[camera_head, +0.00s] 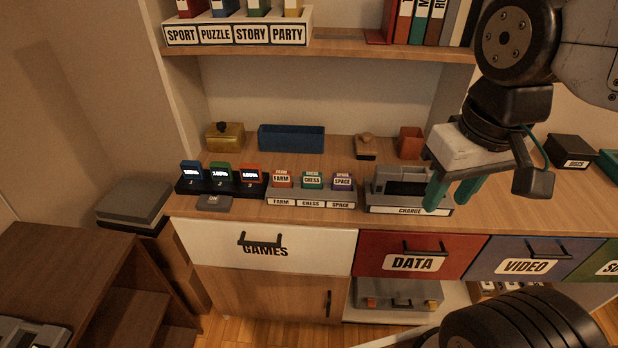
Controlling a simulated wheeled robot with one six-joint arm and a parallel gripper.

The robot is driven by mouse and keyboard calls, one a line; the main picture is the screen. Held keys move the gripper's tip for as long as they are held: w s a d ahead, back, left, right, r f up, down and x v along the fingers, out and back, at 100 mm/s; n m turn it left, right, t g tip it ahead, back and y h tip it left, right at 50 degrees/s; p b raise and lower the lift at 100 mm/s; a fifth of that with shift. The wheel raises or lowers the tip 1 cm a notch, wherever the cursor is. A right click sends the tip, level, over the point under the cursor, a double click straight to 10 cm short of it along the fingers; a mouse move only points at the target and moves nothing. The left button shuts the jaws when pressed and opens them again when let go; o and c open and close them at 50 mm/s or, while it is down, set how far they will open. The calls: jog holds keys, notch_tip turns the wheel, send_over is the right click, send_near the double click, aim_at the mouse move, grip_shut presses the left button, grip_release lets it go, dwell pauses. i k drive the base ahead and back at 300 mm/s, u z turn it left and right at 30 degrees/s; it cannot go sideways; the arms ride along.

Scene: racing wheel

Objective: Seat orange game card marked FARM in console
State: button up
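The orange game card marked FARM (281,180) stands upright in the left slot of a grey rack (312,203) labelled FARM, CHESS, SPACE. A teal CHESS card (312,180) and a purple SPACE card (342,181) stand beside it. A grey device (400,182) with a dark screen sits in the dock marked CHARGE (410,210); it may be the console, but I cannot tell for sure. My gripper (449,205) has two teal fingers, spread apart with nothing seen between them. It hangs in front of the device's right end, right of the cards and apart from them.
Three lit cartridges stand in a black dock (220,190) left of the rack. A blue tray (291,138), a yellow box (224,136) and an orange cup (411,142) are behind. Drawers GAMES (310,245) and DATA (395,256) are below. A shelf (340,47) hangs above.

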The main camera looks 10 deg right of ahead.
aim_at(411, 180)
jog(key=k, duration=1.2)
jog(key=u, duration=0.8)
jog(key=i, duration=1.1)
jog(key=z, duration=0.6)
jog(key=i, duration=0.65)
jog(key=z, duration=0.75)
